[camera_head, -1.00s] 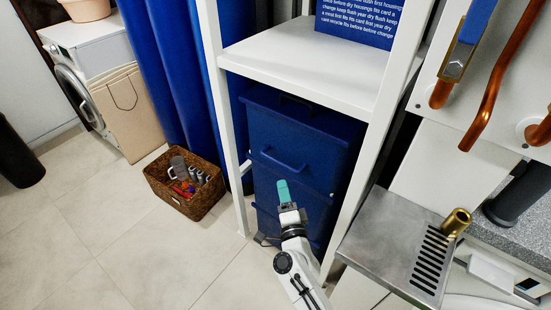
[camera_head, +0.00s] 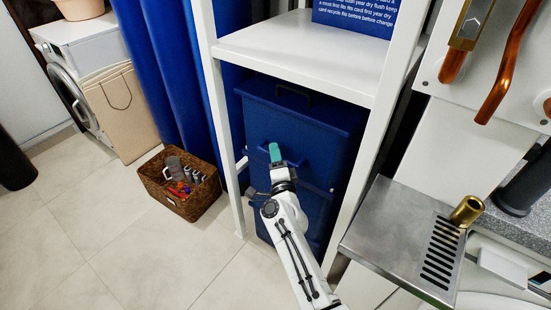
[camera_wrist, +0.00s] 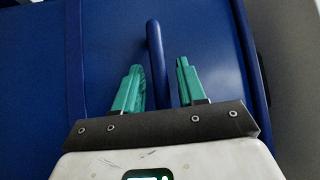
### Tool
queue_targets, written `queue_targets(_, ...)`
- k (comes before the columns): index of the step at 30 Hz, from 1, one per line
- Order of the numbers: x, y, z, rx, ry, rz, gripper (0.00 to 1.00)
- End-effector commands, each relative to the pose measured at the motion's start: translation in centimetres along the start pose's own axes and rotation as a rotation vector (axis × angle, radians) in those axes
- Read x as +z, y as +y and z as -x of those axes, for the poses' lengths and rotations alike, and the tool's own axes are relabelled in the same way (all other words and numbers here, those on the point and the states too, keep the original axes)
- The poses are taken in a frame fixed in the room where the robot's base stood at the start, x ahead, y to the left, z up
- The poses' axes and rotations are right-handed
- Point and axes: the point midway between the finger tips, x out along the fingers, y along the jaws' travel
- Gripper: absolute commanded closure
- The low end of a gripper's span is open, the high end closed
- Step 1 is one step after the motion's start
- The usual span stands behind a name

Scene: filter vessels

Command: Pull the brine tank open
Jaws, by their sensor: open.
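The brine tank (camera_head: 310,130) is a dark blue box under the white shelf in the head view, with a blue bar handle on its front. My gripper (camera_head: 275,153) is at that handle, in front of the tank. In the wrist view, the tank's blue front (camera_wrist: 110,35) fills most of the picture. The handle (camera_wrist: 158,60) runs between the two teal fingers of my gripper (camera_wrist: 160,80), which are apart. A gap shows on each side of the bar near the fingertips. The tank appears shut. My arm hides part of its lower front.
White shelf posts (camera_head: 218,120) stand on both sides of the tank. A wicker basket (camera_head: 180,190) with small items stands on the floor to the left. A steel drip tray (camera_head: 395,235) juts out at the right. The tiled floor at the left front is clear.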

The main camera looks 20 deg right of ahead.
Motion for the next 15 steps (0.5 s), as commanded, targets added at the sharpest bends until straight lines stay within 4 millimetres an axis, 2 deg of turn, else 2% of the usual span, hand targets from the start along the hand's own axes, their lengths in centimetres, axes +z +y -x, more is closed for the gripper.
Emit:
queue_targets(6,0.0,-0.03,-0.03,0.0,0.0,0.0,0.59)
queue_targets(15,-0.01,-0.02,0.0,0.0,0.0,0.0,0.88)
